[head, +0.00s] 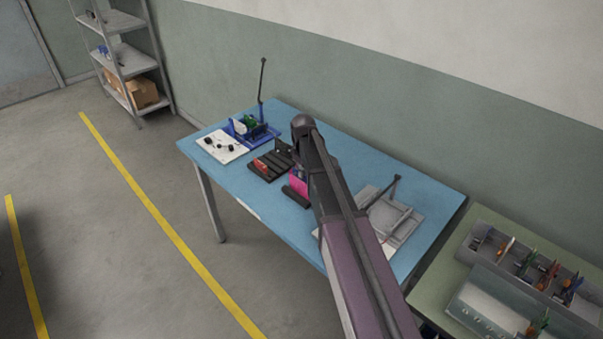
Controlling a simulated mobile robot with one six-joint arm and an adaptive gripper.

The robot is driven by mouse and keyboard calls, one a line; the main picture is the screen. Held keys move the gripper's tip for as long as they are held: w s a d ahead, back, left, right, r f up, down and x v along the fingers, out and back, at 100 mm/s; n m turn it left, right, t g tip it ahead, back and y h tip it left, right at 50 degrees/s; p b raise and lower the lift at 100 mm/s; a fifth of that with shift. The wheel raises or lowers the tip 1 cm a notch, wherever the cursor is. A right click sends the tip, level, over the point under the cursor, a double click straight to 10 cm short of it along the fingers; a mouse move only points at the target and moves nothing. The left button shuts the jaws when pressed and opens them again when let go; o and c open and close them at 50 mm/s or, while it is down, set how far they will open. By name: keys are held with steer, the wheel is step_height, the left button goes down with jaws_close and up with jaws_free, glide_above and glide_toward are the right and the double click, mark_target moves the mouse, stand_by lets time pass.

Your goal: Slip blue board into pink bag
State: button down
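The pink bag (299,185) stands on the blue table at its middle, beside my arm, which covers its right side. A small blue-purple patch (296,171) shows just above the pink; I cannot tell whether it is the blue board or whether it is inside the bag. My gripper cannot be made out. My arm reaches from the bottom right over the table and hides the area right of the bag. A dark shape left of the arm is too small to identify.
A black slotted rack (267,168) with a red item sits left of the bag. A blue fixture (262,131) and white sheet (221,147) lie at the table's left end. A grey tray (400,228) is right of my arm. A green bench (456,281) holds tool bins.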

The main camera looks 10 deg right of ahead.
stand_by(0.3)
steer(key=c, duration=0.7)
jaws_free()
steer(key=c, duration=0.3)
steer(key=shift+c, duration=0.2)
steer(key=shift+r, duration=0.1)
steer(key=shift+r+p, duration=3.95)
steer(key=shift+p, duration=0.1)
steer(key=s+m, duration=0.6)
steer(key=s, duration=1.8)
steer(key=shift+s+a+m, duration=0.15)
steer(key=shift+a+m, duration=0.1)
steer(key=shift+m, duration=0.15)
